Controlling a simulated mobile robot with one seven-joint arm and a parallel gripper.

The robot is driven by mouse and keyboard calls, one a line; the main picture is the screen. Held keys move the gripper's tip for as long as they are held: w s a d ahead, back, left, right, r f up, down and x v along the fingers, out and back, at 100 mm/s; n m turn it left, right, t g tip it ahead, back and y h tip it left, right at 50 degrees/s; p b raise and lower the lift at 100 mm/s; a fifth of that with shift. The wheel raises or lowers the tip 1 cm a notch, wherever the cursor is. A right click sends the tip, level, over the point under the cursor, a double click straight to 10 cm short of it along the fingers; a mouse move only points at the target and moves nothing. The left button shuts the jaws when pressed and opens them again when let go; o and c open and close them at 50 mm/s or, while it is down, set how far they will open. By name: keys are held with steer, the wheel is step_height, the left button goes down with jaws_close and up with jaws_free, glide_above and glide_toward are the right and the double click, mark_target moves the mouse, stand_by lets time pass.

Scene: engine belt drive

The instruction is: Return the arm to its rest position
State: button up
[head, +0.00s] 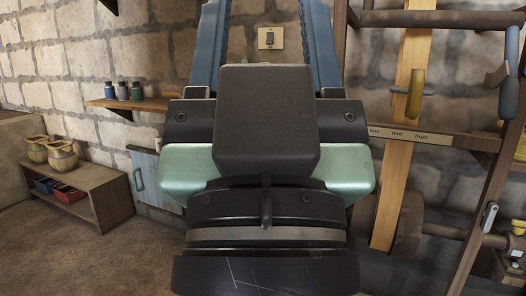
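My gripper (265,8) fills the middle of the head view, seen from behind and close up. Its black housing and pale green side parts hide what lies behind them. Two blue ridged fingers reach up and away from the housing, one at each side. They stand well apart, and only stone wall and a switch plate show between them. The gripper looks open and empty. The fingertips run out of the top of the picture. My arm's rest position is not marked by anything in view.
At right stand a wooden frame with a labelled rail (442,138), a tan belt-like strip (397,165) and a yellow handle (415,94). At left are a wall shelf (150,104) with small bottles and a low bench (109,190) with pots. Bare floor shows at lower left.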

step_height(320, 180, up, 35)
steer(key=p, duration=3.2)
